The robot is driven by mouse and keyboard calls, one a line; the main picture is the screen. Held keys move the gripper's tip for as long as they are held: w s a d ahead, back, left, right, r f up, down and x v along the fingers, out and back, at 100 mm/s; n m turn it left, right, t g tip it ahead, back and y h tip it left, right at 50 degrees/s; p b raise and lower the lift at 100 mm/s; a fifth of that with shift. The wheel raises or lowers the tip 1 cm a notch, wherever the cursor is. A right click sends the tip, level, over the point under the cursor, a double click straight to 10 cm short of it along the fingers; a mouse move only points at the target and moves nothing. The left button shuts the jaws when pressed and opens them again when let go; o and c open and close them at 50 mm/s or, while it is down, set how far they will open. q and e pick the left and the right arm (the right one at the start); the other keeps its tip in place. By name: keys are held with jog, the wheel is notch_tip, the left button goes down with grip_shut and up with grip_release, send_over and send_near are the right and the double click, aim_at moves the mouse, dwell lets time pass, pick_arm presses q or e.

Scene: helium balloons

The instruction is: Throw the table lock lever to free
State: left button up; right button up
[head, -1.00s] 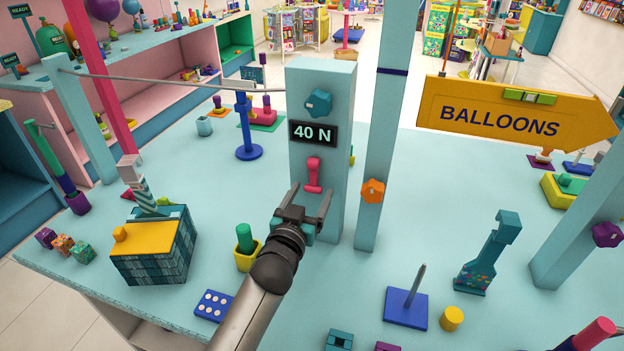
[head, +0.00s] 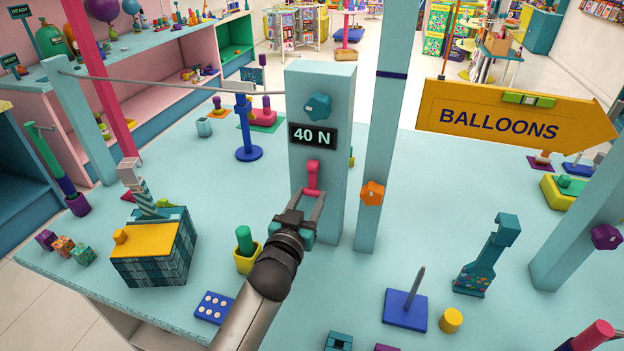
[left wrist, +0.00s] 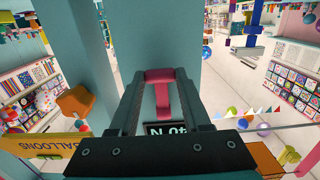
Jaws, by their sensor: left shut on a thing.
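The lock lever (head: 313,176) is a pink-red handle on the front of a pale teal post (head: 333,215), just under a black "40 N" sign (head: 313,136). My left gripper (head: 309,193) is at the lever's lower end, with one finger on each side, and is shut on it. In the left wrist view the lever (left wrist: 161,92) shows pink between the two dark fingers, and the sign (left wrist: 167,128) appears upside down. The fingers hide part of the lever's lower end. My right gripper is not in view.
A teal knob (head: 318,105) sits above the sign. A slimmer post with an orange knob (head: 373,192) stands close on the right. A yellow cup (head: 247,256) and a tiled box with a yellow lid (head: 153,245) stand left of my arm. A spiked blue base (head: 406,309) is at right.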

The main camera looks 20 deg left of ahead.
aim_at(312, 188)
pick_arm(q)
jog(key=shift+s, duration=0.45)
jog(key=shift+s+r+p, duration=0.4)
jog(key=shift+s+p, duration=0.35)
jog(key=shift+s+r, duration=0.1)
jog(key=shift+s+r+p, duration=0.25)
jog(key=shift+p, duration=0.3)
jog(key=shift+s+r, duration=0.2)
jog(key=shift+s, duration=0.15)
